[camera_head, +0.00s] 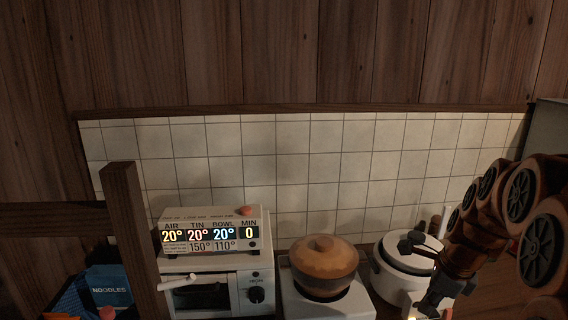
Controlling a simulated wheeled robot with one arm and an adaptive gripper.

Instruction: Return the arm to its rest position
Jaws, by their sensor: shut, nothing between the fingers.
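My arm, with orange-brown links and dark round joint covers, comes in from the right edge and bends down toward the bottom. My gripper (432,300) is at the bottom right, dark and small in the picture, in front of the white pot (385,283). It is shut, and I see nothing held in it. Its tips are near the lower edge of the picture and partly hard to make out. The arm covers the right side of the white pot.
A white oven (205,285) with a lit display stands left of centre. A brown lidded clay pot (323,262) sits on a white stand (330,304) between oven and white pot. A dark wooden post (134,235) and a blue noodles packet (108,289) are at left. The tiled wall (300,170) is behind.

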